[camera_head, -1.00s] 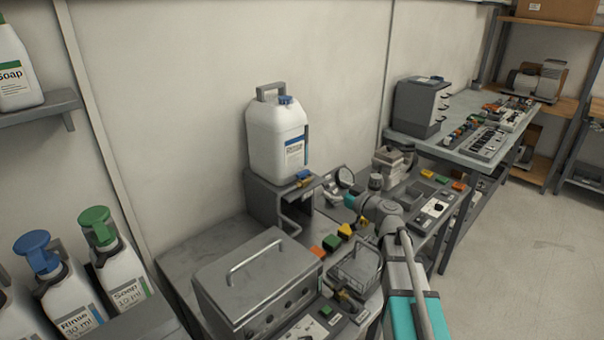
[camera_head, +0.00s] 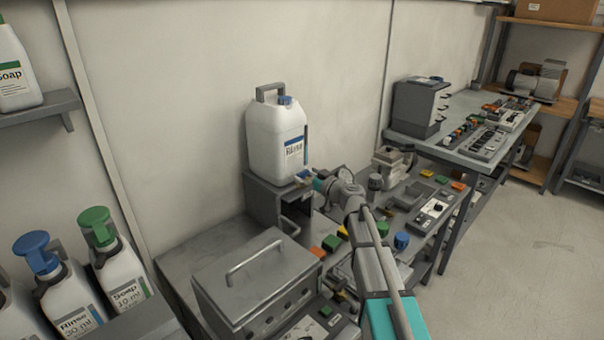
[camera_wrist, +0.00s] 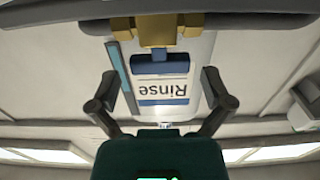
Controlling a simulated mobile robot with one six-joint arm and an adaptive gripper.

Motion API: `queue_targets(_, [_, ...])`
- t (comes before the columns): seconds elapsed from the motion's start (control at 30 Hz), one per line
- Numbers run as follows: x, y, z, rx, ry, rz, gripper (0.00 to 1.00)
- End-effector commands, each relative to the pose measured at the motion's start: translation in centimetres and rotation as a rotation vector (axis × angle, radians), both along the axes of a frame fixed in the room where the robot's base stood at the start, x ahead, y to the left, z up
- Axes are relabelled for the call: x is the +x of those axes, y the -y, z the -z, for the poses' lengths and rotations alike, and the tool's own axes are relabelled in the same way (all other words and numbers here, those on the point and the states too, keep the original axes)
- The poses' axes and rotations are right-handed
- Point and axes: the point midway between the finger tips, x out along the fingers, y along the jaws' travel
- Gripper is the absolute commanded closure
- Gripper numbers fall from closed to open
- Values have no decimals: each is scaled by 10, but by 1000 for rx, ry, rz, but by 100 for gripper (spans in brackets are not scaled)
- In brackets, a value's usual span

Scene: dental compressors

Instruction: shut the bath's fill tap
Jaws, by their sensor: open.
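A white jug (camera_head: 276,143) labelled Rinse, with a blue cap, stands on a grey stand (camera_head: 262,200) against the wall. A small brass tap (camera_wrist: 155,30) with a blue lever (camera_wrist: 160,66) sits low on the jug; the tap also shows in the head view (camera_head: 303,177). The lever lies crosswise in the wrist view, where the label reads upside down. My gripper (camera_head: 318,183) is close to the tap. In the wrist view its fingers (camera_wrist: 160,78) are spread and empty, with the lever appearing between them. I cannot tell whether they touch it.
A grey lidded metal box (camera_head: 250,275) with a handle stands in front on the bench. Coloured blocks and a blue knob (camera_head: 401,240) lie to the right. A round gauge (camera_head: 345,174) is close behind my wrist. Soap and rinse bottles (camera_head: 70,285) stand at left.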

Motion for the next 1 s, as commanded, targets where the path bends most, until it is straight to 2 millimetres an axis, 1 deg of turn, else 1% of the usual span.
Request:
queue_targets(0.03, [5,-4,0,0,0,-1,0])
queue_targets(0.2, [10,-11,0,0,0,-1,0])
queue_targets(0.57, [11,-12,0,0,0,-1,0])
queue_targets(0.6, [11,-12,0,0,0,-1,7])
queue_targets(0.87, [11,-12,0,0,0,-1,56])
queue_targets(0.9, [11,-12,0,0,0,-1,63])
queue_targets(0.97, [11,-12,0,0,0,-1,74])
queue_targets(1.0, [11,-12,0,0,0,-1,74])
